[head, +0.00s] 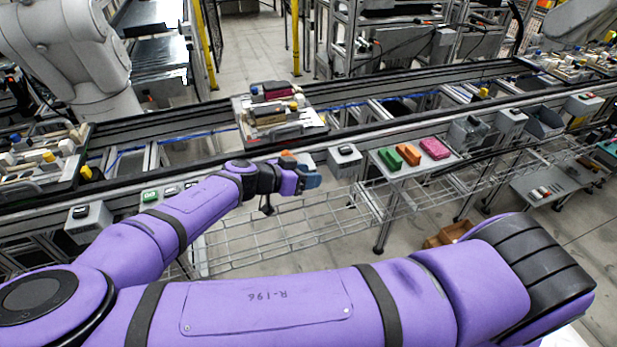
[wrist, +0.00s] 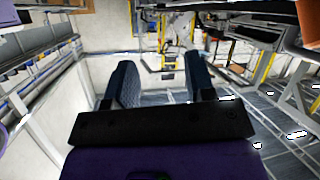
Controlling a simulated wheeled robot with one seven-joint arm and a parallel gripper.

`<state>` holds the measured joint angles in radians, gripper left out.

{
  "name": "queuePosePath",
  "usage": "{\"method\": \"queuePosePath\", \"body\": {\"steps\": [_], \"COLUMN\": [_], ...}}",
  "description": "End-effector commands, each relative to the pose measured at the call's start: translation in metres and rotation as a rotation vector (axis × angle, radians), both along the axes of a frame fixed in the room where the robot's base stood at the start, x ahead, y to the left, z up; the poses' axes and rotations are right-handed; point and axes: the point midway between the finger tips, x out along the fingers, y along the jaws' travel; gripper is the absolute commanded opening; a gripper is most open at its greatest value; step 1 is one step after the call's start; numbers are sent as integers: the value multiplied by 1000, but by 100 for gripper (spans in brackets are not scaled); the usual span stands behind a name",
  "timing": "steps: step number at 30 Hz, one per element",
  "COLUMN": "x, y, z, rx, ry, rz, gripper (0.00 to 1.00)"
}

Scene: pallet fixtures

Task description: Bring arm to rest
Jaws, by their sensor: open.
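My purple arm reaches from the bottom right across to the left and back to the middle in the head view. My gripper (head: 304,170) is at its end, in front of the conveyor's near rail, left of a small side table. In the wrist view my gripper (wrist: 160,88) shows two dark fingers standing apart, with nothing between them. The fingers appear clear of the conveyor, though the exact gap cannot be told from the head view.
A pallet (head: 315,128) with several parts sits on the conveyor (head: 370,118) behind my gripper. A side table (head: 410,172) holds green, orange and pink blocks. A wire mesh shelf (head: 270,238) lies below my gripper. Another loaded pallet (head: 62,185) stands at left.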

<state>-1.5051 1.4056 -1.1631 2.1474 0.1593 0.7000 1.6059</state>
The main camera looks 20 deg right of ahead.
Motion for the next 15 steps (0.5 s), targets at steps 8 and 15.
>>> {"method": "queuePosePath", "body": {"steps": [8,15], "x": [-12,-11], "y": [-1,-1], "z": [2,2], "rx": [1,1], "ry": [-2,-2], "rz": [1,1], "gripper": [50,50]}}
